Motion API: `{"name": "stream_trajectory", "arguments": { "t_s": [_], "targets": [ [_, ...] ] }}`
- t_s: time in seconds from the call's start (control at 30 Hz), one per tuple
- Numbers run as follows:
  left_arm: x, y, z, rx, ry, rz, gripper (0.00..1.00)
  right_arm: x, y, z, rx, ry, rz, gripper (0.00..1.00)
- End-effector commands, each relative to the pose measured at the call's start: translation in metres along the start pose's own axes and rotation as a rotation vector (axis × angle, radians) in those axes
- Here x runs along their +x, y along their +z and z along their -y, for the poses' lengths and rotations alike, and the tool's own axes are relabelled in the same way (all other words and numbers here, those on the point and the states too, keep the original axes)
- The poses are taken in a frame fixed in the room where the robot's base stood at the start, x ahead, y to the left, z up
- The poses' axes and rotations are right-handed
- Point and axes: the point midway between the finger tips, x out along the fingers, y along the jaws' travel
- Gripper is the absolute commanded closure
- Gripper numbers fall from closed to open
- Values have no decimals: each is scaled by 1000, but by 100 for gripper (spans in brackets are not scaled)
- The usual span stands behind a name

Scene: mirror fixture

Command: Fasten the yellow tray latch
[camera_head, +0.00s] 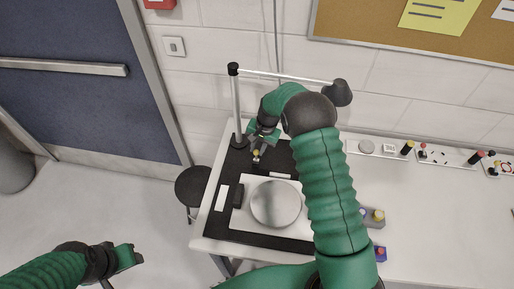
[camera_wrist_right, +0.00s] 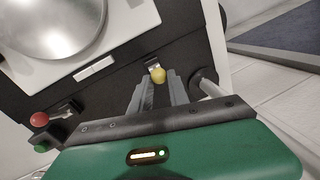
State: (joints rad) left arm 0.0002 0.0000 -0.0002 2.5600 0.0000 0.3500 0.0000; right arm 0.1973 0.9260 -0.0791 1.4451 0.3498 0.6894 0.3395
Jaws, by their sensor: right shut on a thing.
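The yellow tray latch shows as a round yellow knob (camera_wrist_right: 158,76) on a small metal bracket at the edge of the black mat. In the head view the knob (camera_head: 256,153) is small, just below my right gripper (camera_head: 257,147). In the right wrist view the two grey fingers of my right gripper (camera_wrist_right: 159,82) lie on either side of the knob, shut on it. The round silver mirror (camera_head: 276,203) lies on a white tray plate (camera_head: 245,221) near the latch. My left gripper (camera_head: 130,256) is empty over the floor, away from the table; its finger gap is unclear.
A lamp post (camera_head: 237,105) stands at the mat's back corner. A red knob (camera_wrist_right: 38,119) and a green knob (camera_wrist_right: 41,149) are near my right gripper. Small trays of parts (camera_head: 445,156) line the table's back right. A black stool (camera_head: 193,187) stands left of the table.

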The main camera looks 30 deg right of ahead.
Motion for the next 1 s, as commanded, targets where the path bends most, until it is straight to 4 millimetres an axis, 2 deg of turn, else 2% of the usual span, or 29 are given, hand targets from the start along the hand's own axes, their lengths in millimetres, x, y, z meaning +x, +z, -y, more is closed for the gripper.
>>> {"name": "stream_trajectory", "arguments": {
  "t_s": [0.27,1.0],
  "targets": [
    [5,1,0,1,0,0,54,1,8,3,-13,-14,-45,100],
    [48,11,0,0,0,0,54,11,40,-6,-96,-98,-463,100]
  ]
}}
